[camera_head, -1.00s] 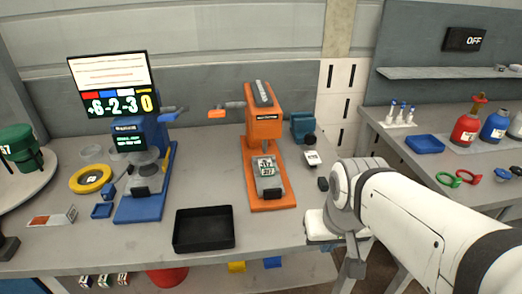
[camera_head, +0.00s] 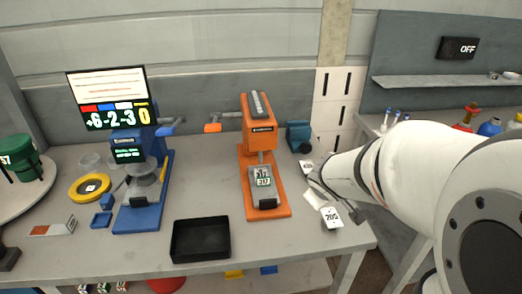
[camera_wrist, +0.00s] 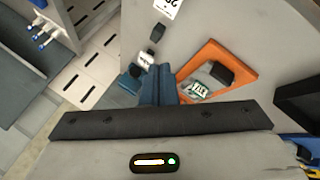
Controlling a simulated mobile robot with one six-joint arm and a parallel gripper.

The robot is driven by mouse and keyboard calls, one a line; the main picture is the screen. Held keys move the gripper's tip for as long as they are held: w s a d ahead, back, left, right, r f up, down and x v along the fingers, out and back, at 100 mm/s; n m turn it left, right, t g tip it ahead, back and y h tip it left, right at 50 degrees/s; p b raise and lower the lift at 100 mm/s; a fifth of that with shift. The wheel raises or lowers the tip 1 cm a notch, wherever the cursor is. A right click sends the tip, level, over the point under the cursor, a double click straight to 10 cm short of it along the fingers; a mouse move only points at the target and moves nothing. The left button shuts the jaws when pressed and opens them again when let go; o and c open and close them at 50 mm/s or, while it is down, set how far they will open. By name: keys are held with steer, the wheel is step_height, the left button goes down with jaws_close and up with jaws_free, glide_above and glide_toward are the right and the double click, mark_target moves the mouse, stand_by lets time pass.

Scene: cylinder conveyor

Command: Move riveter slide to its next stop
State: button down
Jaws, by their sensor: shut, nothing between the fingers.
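The orange press (camera_head: 258,140), which I take to be the riveter, stands mid-table on an orange base. Its grey slide (camera_head: 264,186) carries a numbered label and a dark block at the front, and sits on the base below the press head. In the wrist view the slide (camera_wrist: 201,88) shows inside the orange base (camera_wrist: 240,62), to the right of the fingers. My gripper (camera_wrist: 158,72) is shut and empty, above the table. In the head view my gripper (camera_head: 318,190) is right of the orange base, partly hidden by my wrist, and apart from the slide.
A blue machine (camera_head: 132,205) with a screen stands left. A black tray (camera_head: 201,240) lies at the table front. A blue vise-like device (camera_head: 299,132) stands behind my gripper. A white tag marked 205 (camera_head: 331,217) lies near the right table edge.

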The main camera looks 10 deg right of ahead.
steer(key=w+a+f+n+y, duration=0.2)
steer(key=a+f+n, duration=0.1)
steer(key=f, duration=0.2)
steer(key=w+a+f+n+g+y, duration=0.1)
steer(key=w+a+f+n+y, duration=0.1)
steer(key=a+f+n+y, duration=0.1)
steer(key=w+a+f+n+y, duration=0.2)
steer(key=f+n+y, duration=0.1)
steer(key=f, duration=0.4)
steer(key=shift+w+a+f+n, duration=0.25)
steer(key=shift+a+n, duration=0.15)
steer(key=shift+n, duration=0.5)
steer(key=w, duration=0.1)
steer(key=w+p, duration=0.1)
steer(key=shift+w+r, duration=0.3)
steer(key=shift+w, duration=0.05)
steer(key=shift+w+p, duration=0.3)
steer(key=shift+w, duration=0.4)
